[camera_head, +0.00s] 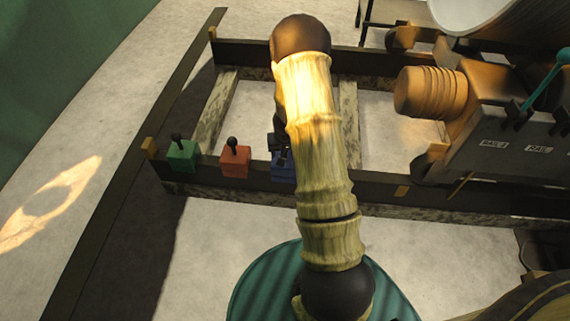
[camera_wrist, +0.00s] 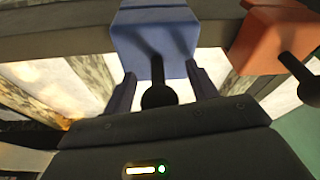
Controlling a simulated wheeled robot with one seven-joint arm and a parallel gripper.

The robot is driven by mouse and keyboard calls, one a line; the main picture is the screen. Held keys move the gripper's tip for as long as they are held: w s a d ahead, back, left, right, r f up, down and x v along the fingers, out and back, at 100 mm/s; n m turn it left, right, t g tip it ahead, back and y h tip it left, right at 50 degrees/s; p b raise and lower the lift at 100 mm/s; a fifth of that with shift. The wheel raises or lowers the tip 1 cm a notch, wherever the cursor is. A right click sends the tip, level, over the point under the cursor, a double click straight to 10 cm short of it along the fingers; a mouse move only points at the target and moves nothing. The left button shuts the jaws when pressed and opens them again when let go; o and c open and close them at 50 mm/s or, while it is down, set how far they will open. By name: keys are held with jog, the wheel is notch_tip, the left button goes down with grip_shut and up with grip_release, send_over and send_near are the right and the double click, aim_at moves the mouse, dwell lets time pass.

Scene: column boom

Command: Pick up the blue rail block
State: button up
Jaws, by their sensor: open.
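The blue rail block (camera_head: 283,172) sits on the near dark rail, partly hidden behind my arm in the head view. In the wrist view the blue block (camera_wrist: 155,38) is at the top centre, with its dark knob (camera_wrist: 158,96) pointing toward my gripper. My gripper (camera_wrist: 160,82) is open, with one finger on each side of the knob and its stem. I cannot tell whether the fingers touch the block. In the head view my gripper (camera_head: 281,148) is mostly hidden by my arm, just above the block.
A red block (camera_head: 235,160) with a black knob stands left of the blue one; it also shows in the wrist view (camera_wrist: 270,42). A green block (camera_head: 182,155) stands farther left. A large brown machine (camera_head: 480,105) occupies the right side of the rails.

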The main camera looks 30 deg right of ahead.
jog(key=shift+d, duration=0.15)
grip_shut()
dwell(1.4)
